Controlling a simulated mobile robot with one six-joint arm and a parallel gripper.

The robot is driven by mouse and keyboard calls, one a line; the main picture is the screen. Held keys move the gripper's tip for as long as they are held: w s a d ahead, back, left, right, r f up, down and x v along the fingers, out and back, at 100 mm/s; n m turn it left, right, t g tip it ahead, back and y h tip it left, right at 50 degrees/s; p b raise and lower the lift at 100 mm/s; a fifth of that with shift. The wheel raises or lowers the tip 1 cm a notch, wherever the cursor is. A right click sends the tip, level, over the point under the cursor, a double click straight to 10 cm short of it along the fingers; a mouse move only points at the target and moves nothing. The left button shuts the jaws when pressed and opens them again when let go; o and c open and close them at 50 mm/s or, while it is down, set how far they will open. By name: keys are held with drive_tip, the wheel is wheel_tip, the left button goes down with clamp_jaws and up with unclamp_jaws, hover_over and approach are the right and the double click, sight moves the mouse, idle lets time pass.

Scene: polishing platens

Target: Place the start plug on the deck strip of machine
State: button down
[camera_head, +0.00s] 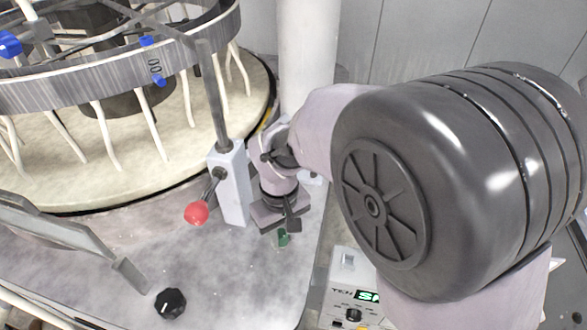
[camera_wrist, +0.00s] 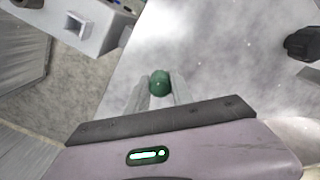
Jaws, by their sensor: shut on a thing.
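The start plug is a small dark green piece with a rounded end. It shows in the head view (camera_head: 283,239) just below my gripper (camera_head: 284,229) and in the wrist view (camera_wrist: 160,82) between the fingertips of my gripper (camera_wrist: 160,94). My gripper is shut on the plug. The machine's deck strip (camera_head: 235,270) is the pale grey, mottled surface under the plug; it also fills the upper middle of the wrist view (camera_wrist: 210,50). The plug is over the deck near its right edge. I cannot tell whether it touches the deck.
A light grey post (camera_head: 232,185) with a red-knobbed lever (camera_head: 197,212) stands left of my gripper. A black knob (camera_head: 171,303) sits at the deck's front. The round cream platen (camera_head: 150,170) lies behind. A control box (camera_head: 352,290) with a green display stands right, beyond the deck edge.

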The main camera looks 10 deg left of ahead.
sight(280, 240)
drive_tip(key=shift+w+a+f+b, duration=0.15)
drive_tip(key=shift+f+b, duration=0.1)
drive_tip(key=shift+f, duration=0.35)
drive_tip(key=shift+w+a+f+b, duration=0.1)
drive_tip(key=shift+f+b, duration=0.15)
drive_tip(key=shift+f, duration=0.35)
drive_tip(key=shift+w+a+f+b, duration=0.15)
drive_tip(key=shift+f+b, duration=0.1)
drive_tip(key=shift+f, duration=0.35)
drive_tip(key=shift+d, duration=0.1)
drive_tip(key=shift+f, duration=0.2)
drive_tip(key=c, duration=1.1)
unclamp_jaws()
drive_tip(key=shift+r, duration=0.1)
